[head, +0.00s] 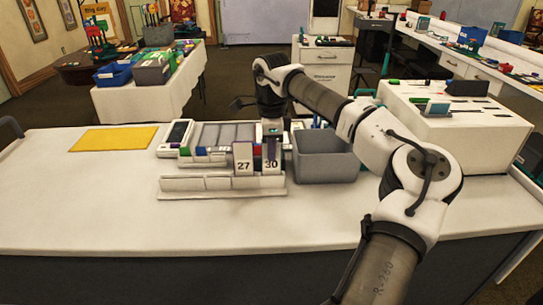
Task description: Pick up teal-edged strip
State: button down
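I cannot clearly make out a teal-edged strip; the area around my gripper is small and partly hidden. My gripper (271,150) points down over the racks, just behind the white card marked 30 (271,168). Its fingertips are hidden by that card, so I cannot see whether it holds anything. A white card marked 27 (243,168) stands to the left of card 30. Both stand upright at the white front rack (205,184). Behind it, a stepped white rack (207,152) has small blue, green and red pieces.
A grey open bin (325,170) stands just right of the racks. A white device with a dark screen (176,134) stands at their left. A yellow mat (115,138) lies on the left of the white table (90,210). The table's front is clear.

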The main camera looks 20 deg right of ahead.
notch_tip(320, 180, up, 20)
dwell(0.6)
jog(key=shift+f, duration=0.1)
